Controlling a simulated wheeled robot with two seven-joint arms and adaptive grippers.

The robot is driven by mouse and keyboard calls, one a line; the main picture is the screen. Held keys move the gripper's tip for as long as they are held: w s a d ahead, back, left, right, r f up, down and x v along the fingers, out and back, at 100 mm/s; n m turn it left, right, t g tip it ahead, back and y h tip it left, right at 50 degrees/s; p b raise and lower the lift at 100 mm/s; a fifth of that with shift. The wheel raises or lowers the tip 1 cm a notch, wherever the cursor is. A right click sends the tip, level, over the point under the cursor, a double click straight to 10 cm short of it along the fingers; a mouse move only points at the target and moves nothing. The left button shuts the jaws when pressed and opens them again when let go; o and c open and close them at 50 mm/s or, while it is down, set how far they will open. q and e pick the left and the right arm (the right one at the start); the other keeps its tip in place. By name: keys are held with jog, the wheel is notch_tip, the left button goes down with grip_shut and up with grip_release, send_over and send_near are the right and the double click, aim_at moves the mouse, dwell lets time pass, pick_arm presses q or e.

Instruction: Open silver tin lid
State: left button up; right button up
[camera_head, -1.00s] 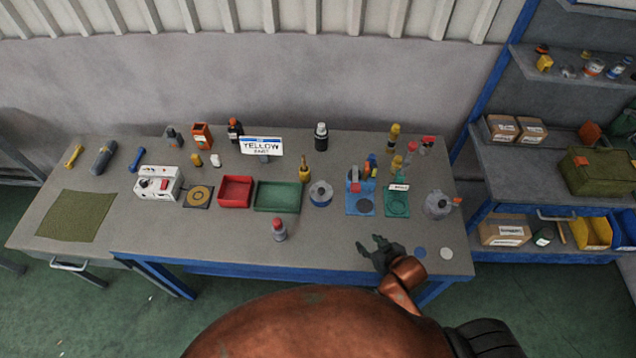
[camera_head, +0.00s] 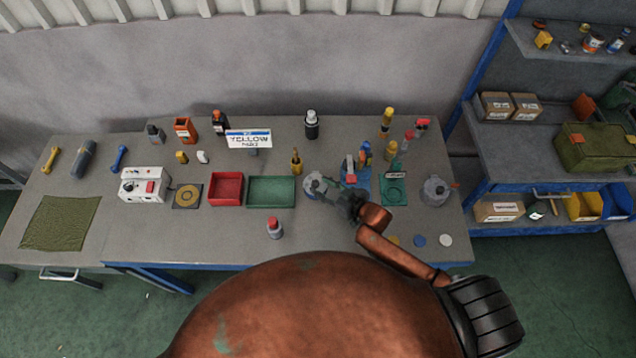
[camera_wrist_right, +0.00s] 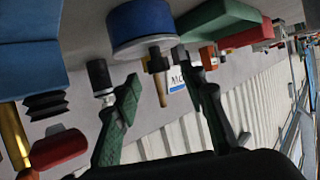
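A round blue tin with a silver-grey top (camera_head: 312,186) stands on the bench right of the green tray. In the right wrist view the tin (camera_wrist_right: 140,28) is just beyond the fingertips, blue with a silver-grey band. My right gripper (camera_head: 345,198) is beside the tin on its right and partly covers it in the head view. In the wrist view its two green-padded fingers (camera_wrist_right: 158,72) are spread apart with nothing held between them. I cannot tell whether a finger touches the tin. My left gripper is not in view.
A grey round container (camera_head: 435,191) stands farther right. The green tray (camera_head: 272,192) is to the left. A red-capped bottle (camera_head: 275,228) stands nearer the front edge.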

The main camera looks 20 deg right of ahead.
aim_at(315, 182)
jog(key=shift+x, duration=1)
jog(key=shift+w+a+f, duration=0.1)
jog(key=shift+w+f, duration=0.05)
jog(key=shift+w, duration=0.05)
jog(key=c, duration=0.7)
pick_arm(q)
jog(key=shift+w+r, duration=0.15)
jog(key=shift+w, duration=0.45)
pick_arm(e)
grip_shut()
